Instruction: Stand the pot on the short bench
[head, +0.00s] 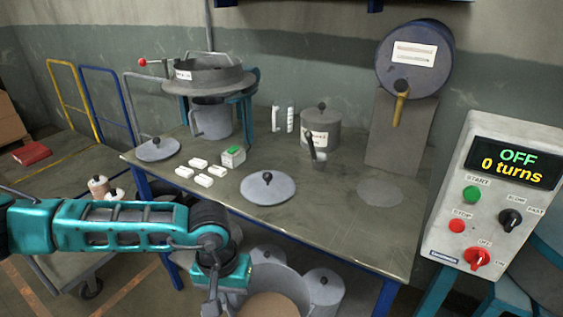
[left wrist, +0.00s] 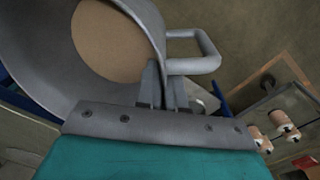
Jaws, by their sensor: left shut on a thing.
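The large grey pot (left wrist: 38,62) fills the upper left of the left wrist view, open, tilted in the picture, with a brown round bottom inside and a loop handle (left wrist: 205,55) at its right. My left gripper (left wrist: 163,92) is shut on the pot's wall beside this handle. In the head view my left gripper (head: 213,288) is low, in front of the bench (head: 330,235), and the pot (head: 264,283) shows only partly at the bottom edge. I cannot tell whether the pot touches the floor. My right gripper is not in view.
The bench holds lids (head: 268,188), white blocks (head: 184,172), a lidded pot (head: 318,135) and a sieve machine (head: 208,76). Its front right is clear. More lidded pots (head: 323,288) stand low by the bench. A control box (head: 490,200) is at the right, a low surface with a red item (head: 31,153) at the left.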

